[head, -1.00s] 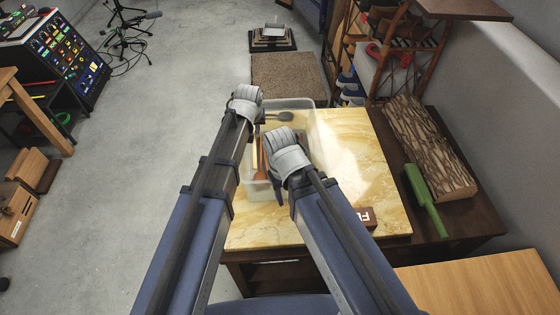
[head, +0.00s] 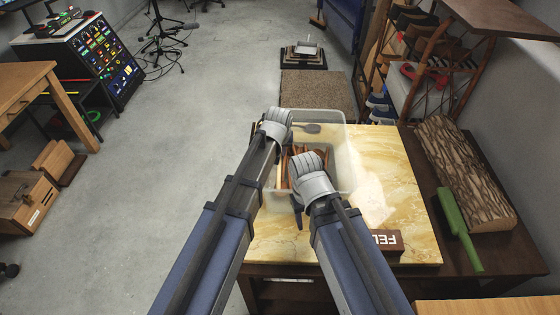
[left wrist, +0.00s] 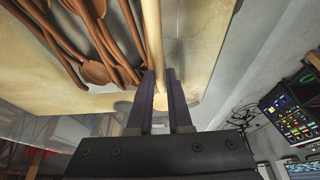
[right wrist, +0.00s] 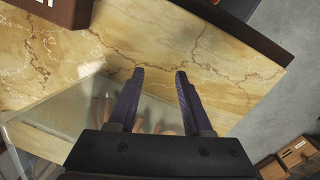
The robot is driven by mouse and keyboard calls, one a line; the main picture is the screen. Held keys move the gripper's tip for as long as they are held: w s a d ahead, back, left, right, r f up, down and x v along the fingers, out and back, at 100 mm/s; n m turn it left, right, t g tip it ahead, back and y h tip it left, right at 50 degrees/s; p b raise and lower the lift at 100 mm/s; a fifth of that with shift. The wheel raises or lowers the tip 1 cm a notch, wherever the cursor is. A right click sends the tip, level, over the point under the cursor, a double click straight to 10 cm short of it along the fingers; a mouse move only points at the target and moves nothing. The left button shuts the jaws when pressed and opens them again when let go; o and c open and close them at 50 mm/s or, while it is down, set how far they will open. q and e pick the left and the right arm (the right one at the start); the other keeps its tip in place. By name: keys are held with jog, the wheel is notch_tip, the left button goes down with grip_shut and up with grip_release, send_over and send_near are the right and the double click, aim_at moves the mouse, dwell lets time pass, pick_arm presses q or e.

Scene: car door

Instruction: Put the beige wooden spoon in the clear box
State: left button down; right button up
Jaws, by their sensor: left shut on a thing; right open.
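The clear box (head: 343,165) stands on the marble-topped table in the head view, with brown wooden spoons (head: 290,172) showing inside its outline. The same brown spoons (left wrist: 95,45) fill the left of the left wrist view. The beige wooden spoon (left wrist: 153,35) runs down between my left fingers in the left wrist view. My left gripper (left wrist: 168,80) is shut on it. In the head view my left gripper (head: 275,128) is at the box's left side. My right gripper (right wrist: 158,75) is open and empty, near the box's front; a clear wall (right wrist: 55,110) shows beside it.
The marble tabletop (head: 385,175) is clear right of the box. A dark block with white letters (head: 388,241) lies near its front right. A dark spoon-like shape (head: 312,128) shows at the box's far end.

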pick_arm(q)
notch_tip(320, 180, down, 4)
jog(key=b, duration=0.3)
pick_arm(e)
notch_tip(320, 180, down, 4)
jog(key=shift+r, duration=0.1)
pick_arm(q)
jog(key=shift+r, duration=0.2)
pick_arm(e)
jog(key=shift+r, duration=0.1)
pick_arm(q)
jog(key=shift+f, duration=0.1)
jog(key=c, duration=1.3)
grip_release()
jog(key=shift+f+b, duration=0.1)
jog(key=shift+b, duration=0.2)
jog(key=o, duration=0.5)
jog(key=shift+c, duration=0.2)
jog(key=p+v, duration=1.1)
jog(key=v, duration=0.1)
jog(key=shift+r, duration=0.3)
pick_arm(e)
notch_tip(320, 180, up, 11)
